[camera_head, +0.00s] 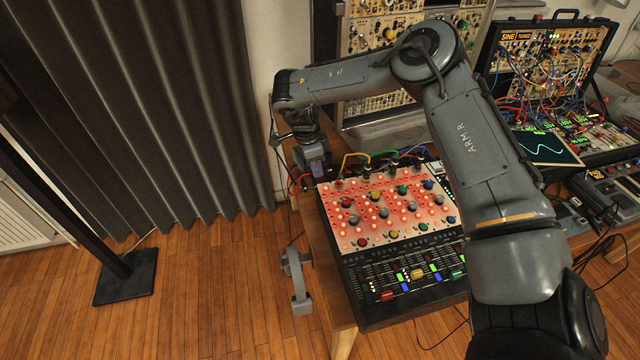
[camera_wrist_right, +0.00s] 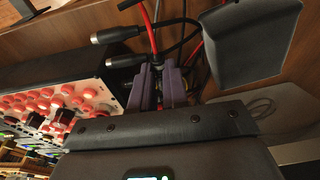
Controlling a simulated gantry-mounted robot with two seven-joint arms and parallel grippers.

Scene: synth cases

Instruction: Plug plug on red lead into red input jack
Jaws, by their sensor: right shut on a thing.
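My right gripper (camera_head: 316,168) is at the back left corner of the synth with the red lit panel (camera_head: 385,232). In the right wrist view its purple fingers (camera_wrist_right: 161,88) are shut on a slim dark piece, which I take to be the plug on the red lead; the fingers hide most of it. A red lead (camera_head: 297,183) curves beside the gripper at the synth's left edge, and red cable (camera_wrist_right: 192,50) shows behind the fingers in the wrist view. I cannot make out the red input jack. My left gripper is out of view.
Yellow (camera_head: 350,157), green (camera_head: 381,158) and blue (camera_head: 411,153) leads rise along the synth's back edge. In the wrist view two dark connectors (camera_wrist_right: 116,35) lie close left of the fingers. A patched modular case (camera_head: 545,75) stands right.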

